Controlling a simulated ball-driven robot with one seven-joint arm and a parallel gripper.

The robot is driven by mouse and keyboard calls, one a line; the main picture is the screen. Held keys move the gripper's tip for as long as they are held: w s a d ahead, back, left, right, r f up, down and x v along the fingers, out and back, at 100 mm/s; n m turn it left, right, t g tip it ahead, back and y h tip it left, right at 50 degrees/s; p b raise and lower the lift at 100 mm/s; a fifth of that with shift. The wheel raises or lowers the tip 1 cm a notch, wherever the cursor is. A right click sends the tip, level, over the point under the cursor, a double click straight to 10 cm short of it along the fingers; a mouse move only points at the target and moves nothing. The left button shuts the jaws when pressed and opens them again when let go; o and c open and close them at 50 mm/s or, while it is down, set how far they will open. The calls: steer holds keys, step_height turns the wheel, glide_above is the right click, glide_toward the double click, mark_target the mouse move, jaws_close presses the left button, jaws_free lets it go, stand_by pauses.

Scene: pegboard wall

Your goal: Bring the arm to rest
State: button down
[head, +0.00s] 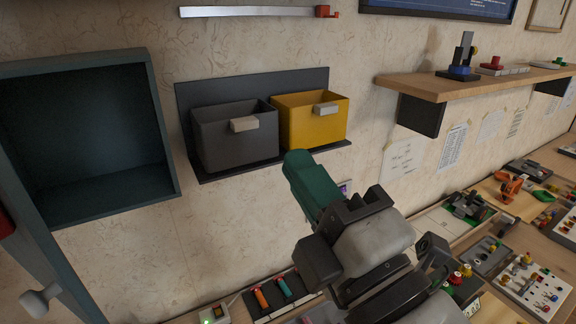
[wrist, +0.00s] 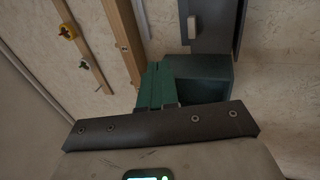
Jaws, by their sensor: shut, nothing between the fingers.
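My gripper (head: 298,160) shows in the head view with its green fingers together and nothing between them. It points up and to the left, and its tips overlap the lower edge of the dark rack in the picture, below the yellow bin (head: 298,127). I cannot tell whether it touches the rack. In the wrist view the green fingers (wrist: 155,85) are side by side, pointing toward the wall. My arm reaches in from the lower right of the head view.
A grey bin (head: 225,150) hangs beside the yellow one. A teal open cabinet (head: 165,130) is at left. A wooden shelf (head: 440,90) holds small parts at right. The workbench (head: 510,300) below carries several trays and tools. Bare wall lies between cabinet and bench.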

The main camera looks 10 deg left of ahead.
steer(key=d+f+m+g+h, duration=0.25)
steer(key=d+f+m, duration=0.2)
steer(key=f, duration=0.55)
steer(key=d+f+m+g+h, duration=0.2)
steer(key=d+f+m+h, duration=0.25)
steer(key=f, duration=0.45)
steer(key=d+f+m+g+h, duration=0.2)
steer(key=d+f+m, duration=0.25)
steer(key=f, duration=0.55)
steer(key=s+d+f+m+g+h, duration=0.1)
steer(key=s+d+f+m+g, duration=0.4)
steer(key=s+f, duration=0.5)
steer(key=s+d+f+m+g+h, duration=0.2)
steer(key=s+d+f+m+g, duration=0.3)
steer(key=s+d+f, duration=0.5)
steer(key=shift+s+f+m+g+h, duration=0.35)
steer(key=shift+s+f+m, duration=0.1)
steer(key=shift+s+m, duration=0.6)
